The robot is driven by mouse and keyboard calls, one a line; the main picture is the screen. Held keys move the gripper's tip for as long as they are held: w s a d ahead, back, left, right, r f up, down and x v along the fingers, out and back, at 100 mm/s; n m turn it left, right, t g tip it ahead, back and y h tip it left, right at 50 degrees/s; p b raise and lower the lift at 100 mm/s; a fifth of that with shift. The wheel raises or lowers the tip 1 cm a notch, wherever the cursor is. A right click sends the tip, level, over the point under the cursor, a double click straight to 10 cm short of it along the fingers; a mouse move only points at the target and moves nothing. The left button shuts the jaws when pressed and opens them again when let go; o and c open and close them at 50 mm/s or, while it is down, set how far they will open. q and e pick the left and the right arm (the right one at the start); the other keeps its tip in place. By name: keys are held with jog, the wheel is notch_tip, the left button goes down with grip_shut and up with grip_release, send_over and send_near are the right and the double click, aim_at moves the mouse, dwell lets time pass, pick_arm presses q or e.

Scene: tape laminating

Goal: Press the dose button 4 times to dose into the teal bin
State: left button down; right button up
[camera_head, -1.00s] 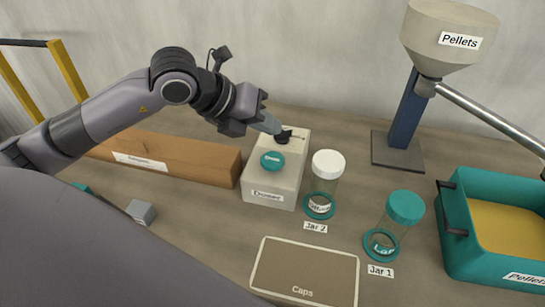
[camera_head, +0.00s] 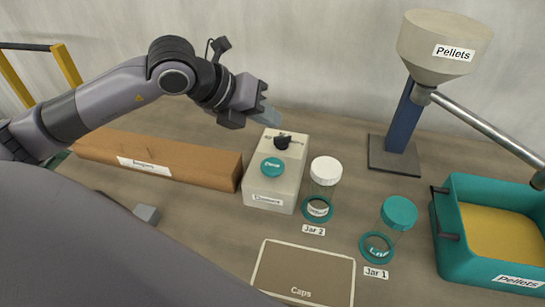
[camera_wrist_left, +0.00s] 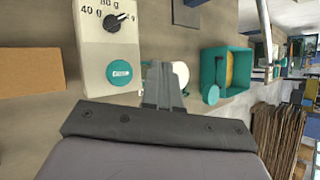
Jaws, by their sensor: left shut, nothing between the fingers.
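The doser (camera_head: 258,185) is a beige box with a round teal dose button (camera_head: 272,167) and a black dial (camera_head: 283,142) behind it. In the left wrist view the button (camera_wrist_left: 119,72) and the dial (camera_wrist_left: 119,22) show, with gram marks around the dial. My left gripper (camera_head: 268,115) is shut and empty, above and behind the dial, apart from the doser. The teal bin (camera_head: 447,250), labelled Pellets, stands at the right with yellow pellets in it, under the end of a metal tube. My right gripper is not in view.
Jar 2 (camera_head: 322,190), with a white lid, and Jar 1 (camera_head: 390,232), with a teal lid, stand right of the doser. A Caps tray (camera_head: 302,272) lies in front. A wooden beam (camera_head: 190,158) lies left. The pellet hopper (camera_head: 440,40) stands behind.

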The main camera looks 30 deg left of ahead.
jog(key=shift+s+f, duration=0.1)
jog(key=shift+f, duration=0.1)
pick_arm(q)
jog(key=shift+f, duration=0.2)
jog(key=b, duration=0.4)
send_over(268, 166)
notch_tip(268, 166, down, 7)
jog(key=shift+f, duration=0.1)
jog(key=shift+f+b, duration=0.6)
jog(key=shift+b, duration=0.3)
jog(key=shift+f, duration=0.1)
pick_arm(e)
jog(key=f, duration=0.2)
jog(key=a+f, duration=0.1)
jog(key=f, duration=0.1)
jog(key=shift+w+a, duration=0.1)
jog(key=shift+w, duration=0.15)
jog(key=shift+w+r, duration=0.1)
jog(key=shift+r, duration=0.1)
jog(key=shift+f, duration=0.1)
